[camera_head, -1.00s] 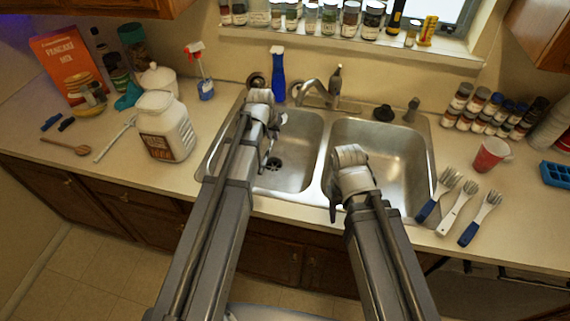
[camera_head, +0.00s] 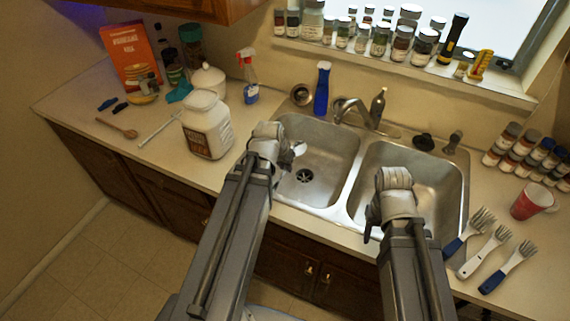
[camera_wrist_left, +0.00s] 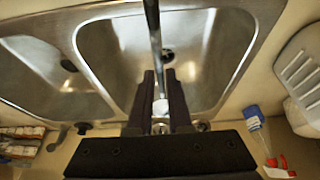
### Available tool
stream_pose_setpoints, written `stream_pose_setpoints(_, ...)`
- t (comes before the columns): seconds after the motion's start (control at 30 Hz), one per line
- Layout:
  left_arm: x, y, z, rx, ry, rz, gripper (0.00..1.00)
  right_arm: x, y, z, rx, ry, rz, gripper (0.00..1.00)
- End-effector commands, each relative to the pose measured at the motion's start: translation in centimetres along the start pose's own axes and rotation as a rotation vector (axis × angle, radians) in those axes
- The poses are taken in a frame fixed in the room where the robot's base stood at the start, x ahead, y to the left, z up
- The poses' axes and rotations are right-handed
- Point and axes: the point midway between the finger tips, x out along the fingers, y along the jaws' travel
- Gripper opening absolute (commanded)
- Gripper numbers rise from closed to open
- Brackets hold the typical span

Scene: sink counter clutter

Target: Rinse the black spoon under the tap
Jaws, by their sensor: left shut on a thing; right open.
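My left gripper (camera_head: 288,152) is over the left side of the left sink basin (camera_head: 330,150). In the left wrist view its two dark fingers (camera_wrist_left: 161,82) are shut on a thin dark handle, which I take for the black spoon (camera_wrist_left: 153,30). A small pale, shiny part beside the gripper in the head view may be the spoon's end; the rest is hidden. The metal tap (camera_head: 360,112) stands behind the divider, apart from the gripper. My right gripper (camera_head: 373,218) is open, over the front of the right basin; its fingers are mostly hidden.
A large white jar (camera_head: 207,125) stands left of the sink.

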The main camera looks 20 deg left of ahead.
Motion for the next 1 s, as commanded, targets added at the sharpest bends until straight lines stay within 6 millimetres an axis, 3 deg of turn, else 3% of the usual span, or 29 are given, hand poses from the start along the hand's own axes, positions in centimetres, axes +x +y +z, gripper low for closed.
stream_pose_setpoints(1.0, 5.2, 3.5, -6.7, 0.0, 0.001, 0.0, 0.0, 2.3, -0.2, -0.1, 0.001, 0.0, 0.0, 0.5)
